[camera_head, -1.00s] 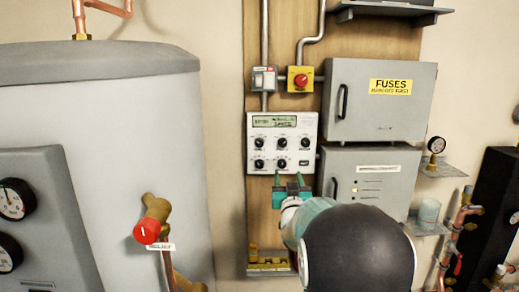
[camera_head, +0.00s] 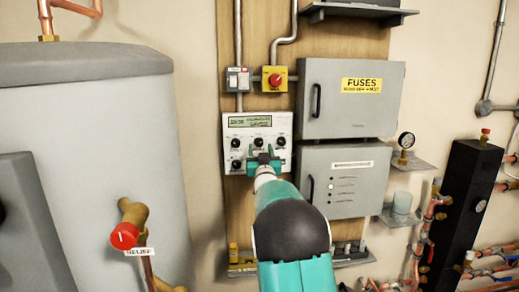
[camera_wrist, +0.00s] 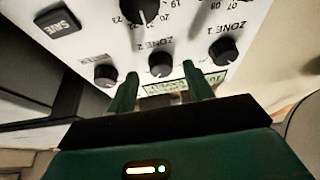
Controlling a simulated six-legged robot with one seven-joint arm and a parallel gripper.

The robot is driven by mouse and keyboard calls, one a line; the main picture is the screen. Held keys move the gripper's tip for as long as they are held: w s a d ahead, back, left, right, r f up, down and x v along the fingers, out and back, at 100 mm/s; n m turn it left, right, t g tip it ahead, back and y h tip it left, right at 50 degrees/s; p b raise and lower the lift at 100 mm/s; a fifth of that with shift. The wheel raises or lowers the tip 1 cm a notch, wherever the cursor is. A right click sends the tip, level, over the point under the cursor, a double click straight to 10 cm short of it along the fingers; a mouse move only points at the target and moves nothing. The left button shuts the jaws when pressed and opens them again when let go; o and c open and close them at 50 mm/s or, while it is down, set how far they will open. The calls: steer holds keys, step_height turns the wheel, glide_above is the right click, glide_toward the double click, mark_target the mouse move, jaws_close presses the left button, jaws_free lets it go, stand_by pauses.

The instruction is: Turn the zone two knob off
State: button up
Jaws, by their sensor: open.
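The zone two knob (camera_wrist: 160,64) is a small black dial under the label ZONE 2 in the wrist view. It is the middle knob of the upper row on the white control panel (camera_head: 229,122) in the head view (camera_head: 258,142). My gripper (camera_wrist: 158,76) is open and empty, with its green fingers in front of the panel, one toward each side of this knob. I cannot tell whether they touch it. In the head view my gripper (camera_head: 263,157) covers part of the panel's lower row. The knob's setting is too unclear to read.
The zone one knob (camera_wrist: 224,51) and another small knob (camera_wrist: 105,75) flank it closely. A red emergency-style knob (camera_head: 275,79) sits above; a grey fuse box (camera_head: 350,105) is right.

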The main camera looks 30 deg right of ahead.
steer(key=shift+x, duration=0.8)
steer(key=c, duration=1)
steer(key=shift+o, duration=0.2)
